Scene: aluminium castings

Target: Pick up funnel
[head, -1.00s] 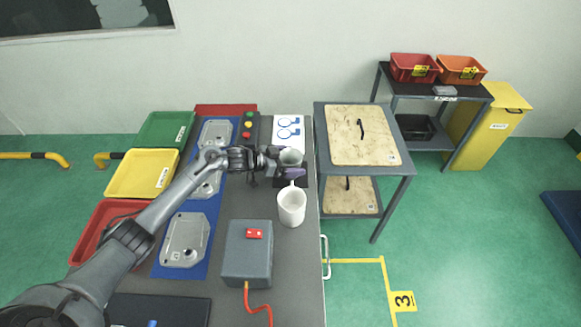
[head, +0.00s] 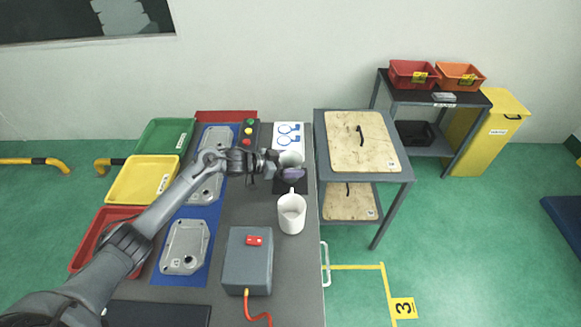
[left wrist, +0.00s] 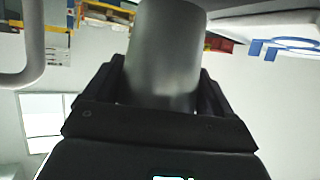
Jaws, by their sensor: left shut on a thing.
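The funnel (head: 291,158) is a smooth grey, round-sided piece near the right edge of the bench in the head view. My left gripper (head: 279,161) reaches it from the left and is shut on it. In the left wrist view the grey funnel (left wrist: 165,55) fills the space between the two dark fingers, and its lower part is hidden by the gripper body. In the head view the gripper covers part of it, and its height above the bench is hard to tell. My right gripper is not in view.
A white sheet with blue outlines (head: 288,133) lies behind. A wood-topped trolley (head: 362,141) is right.

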